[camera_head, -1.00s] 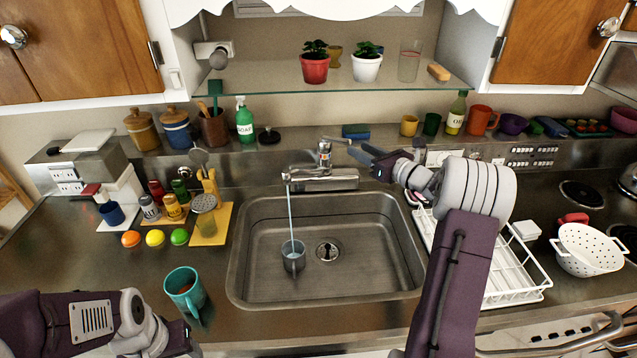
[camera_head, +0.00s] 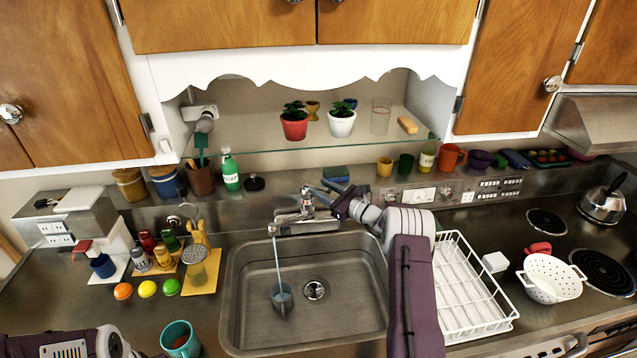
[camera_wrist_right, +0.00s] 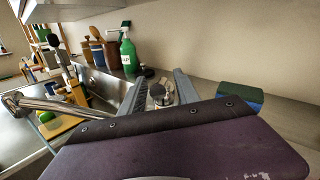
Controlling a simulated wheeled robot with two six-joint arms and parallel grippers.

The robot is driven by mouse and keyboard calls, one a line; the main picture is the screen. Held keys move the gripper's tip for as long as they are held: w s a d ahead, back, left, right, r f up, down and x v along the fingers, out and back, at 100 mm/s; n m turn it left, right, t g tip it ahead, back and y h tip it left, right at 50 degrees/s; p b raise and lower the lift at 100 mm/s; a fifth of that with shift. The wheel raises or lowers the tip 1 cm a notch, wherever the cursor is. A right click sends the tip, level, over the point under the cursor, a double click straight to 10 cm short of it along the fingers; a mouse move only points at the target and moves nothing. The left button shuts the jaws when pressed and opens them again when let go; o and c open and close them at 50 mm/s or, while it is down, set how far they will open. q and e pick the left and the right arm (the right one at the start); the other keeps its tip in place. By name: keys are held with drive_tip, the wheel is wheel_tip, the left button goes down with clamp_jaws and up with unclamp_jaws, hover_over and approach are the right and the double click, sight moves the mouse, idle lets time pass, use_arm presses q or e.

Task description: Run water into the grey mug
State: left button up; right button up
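The grey mug (camera_head: 282,301) stands upright in the sink basin (camera_head: 237,310), left of the drain. A thin stream of water (camera_head: 277,256) runs from the tap (camera_head: 303,222) down into it. The water level inside is too small to tell. My right gripper (camera_head: 319,188) is beside the top of the tap, on its right. The right wrist view shows its two fingers (camera_wrist_right: 158,80) apart, with the tap's top (camera_wrist_right: 158,92) visible between them. I cannot tell whether they touch it. Of my left arm only the forearm and wrist show at the bottom left.
A teal mug (camera_head: 181,340) stands on the counter left of the sink. A white dish rack (camera_head: 470,290) is right of the basin. A soap bottle (camera_head: 231,172) and a blue-green sponge (camera_head: 335,173) stand on the ledge behind.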

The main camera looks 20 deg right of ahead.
drive_tip(key=shift+x, duration=0.95)
clamp_jaws()
idle(0.7)
